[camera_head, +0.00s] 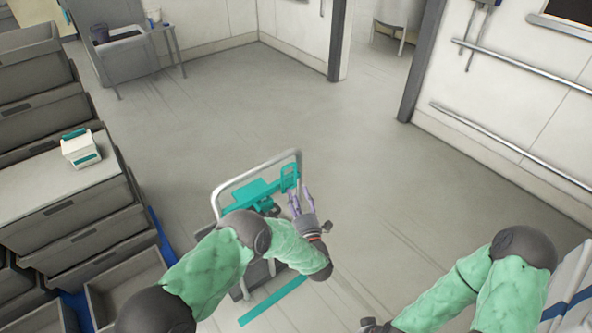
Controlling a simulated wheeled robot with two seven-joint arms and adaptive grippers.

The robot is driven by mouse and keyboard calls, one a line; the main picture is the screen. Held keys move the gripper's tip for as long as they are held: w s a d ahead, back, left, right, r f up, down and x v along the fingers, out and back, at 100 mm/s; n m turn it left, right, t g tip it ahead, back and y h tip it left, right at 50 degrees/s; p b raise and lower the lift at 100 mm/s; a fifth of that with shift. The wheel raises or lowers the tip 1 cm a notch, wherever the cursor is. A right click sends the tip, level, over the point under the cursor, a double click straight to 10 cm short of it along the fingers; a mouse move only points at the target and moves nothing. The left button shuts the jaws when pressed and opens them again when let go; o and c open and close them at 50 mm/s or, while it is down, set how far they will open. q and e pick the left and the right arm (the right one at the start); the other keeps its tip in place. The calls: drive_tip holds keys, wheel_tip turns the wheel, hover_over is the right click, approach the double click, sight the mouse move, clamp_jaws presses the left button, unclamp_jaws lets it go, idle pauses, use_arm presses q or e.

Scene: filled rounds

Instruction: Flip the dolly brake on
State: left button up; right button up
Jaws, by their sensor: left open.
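The dolly (242,176) stands on the floor at the lower middle of the head view, with a pale upright handle frame and teal parts. A teal bracket (289,177) sits near the right side of this frame; I cannot tell for certain that it is the brake. My left gripper (299,198) is open, its purplish fingers pointing up the picture, close to the bracket. I cannot tell whether they touch. My left arm hides much of the dolly.
Grey drawers and bins (70,218) fill the left side, with a white and teal box (80,148) on top. A wall with rails (520,152) runs along the right. The floor (240,110) beyond the dolly is clear up to the doorway.

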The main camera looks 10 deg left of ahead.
sight(288, 167)
use_arm(q)
drive_tip(key=b+x, duration=0.1)
drive_tip(key=x, duration=0.9)
drive_tip(key=shift+w+a+r, duration=0.2)
drive_tip(key=shift+w+a, duration=0.05)
drive_tip(key=shift+w, duration=0.05)
drive_tip(key=shift+c, duration=0.3)
clamp_jaws()
